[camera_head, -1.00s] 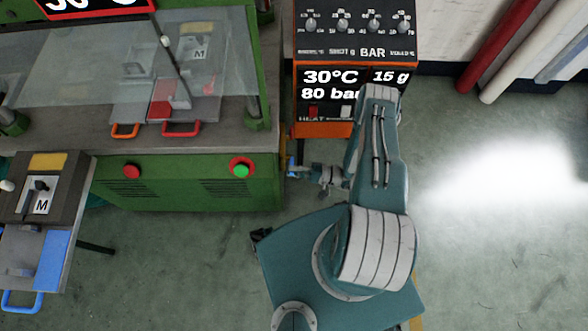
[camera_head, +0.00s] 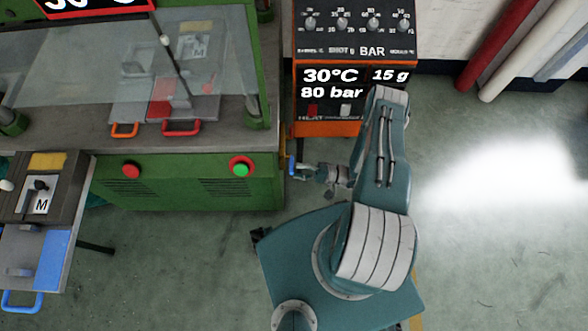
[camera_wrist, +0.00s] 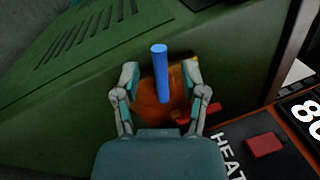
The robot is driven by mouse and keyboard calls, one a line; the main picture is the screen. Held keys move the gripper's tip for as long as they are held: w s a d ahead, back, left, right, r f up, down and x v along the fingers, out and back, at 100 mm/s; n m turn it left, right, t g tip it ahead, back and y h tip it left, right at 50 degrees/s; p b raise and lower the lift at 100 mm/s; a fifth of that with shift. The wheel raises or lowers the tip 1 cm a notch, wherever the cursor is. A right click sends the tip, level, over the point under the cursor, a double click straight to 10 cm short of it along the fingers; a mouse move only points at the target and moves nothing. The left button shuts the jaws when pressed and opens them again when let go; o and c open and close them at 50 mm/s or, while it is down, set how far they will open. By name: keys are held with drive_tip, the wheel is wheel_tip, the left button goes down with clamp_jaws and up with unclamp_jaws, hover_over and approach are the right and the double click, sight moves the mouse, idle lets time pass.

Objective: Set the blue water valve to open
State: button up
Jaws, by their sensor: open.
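The blue water valve handle (camera_wrist: 160,72) stands out as a straight blue bar in front of a worn orange-brown plate in the wrist view. In the head view the handle (camera_head: 291,167) shows as a small blue strip at the right side of the green machine. My gripper (camera_wrist: 160,80) is open, with one finger on each side of the handle. Gaps show between the handle and both fingers in the picture; the depth between them is hard to judge. In the head view my gripper (camera_head: 305,170) is beside the handle, to its right.
The green machine (camera_head: 225,190) stands close to the left of my gripper. The orange and black control box (camera_head: 325,128) with 30°C and 80 bar displays stands just behind. A red button (camera_wrist: 265,146) is at the lower right in the wrist view. Floor is free at right.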

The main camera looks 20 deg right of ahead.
drive_tip(key=v, duration=1)
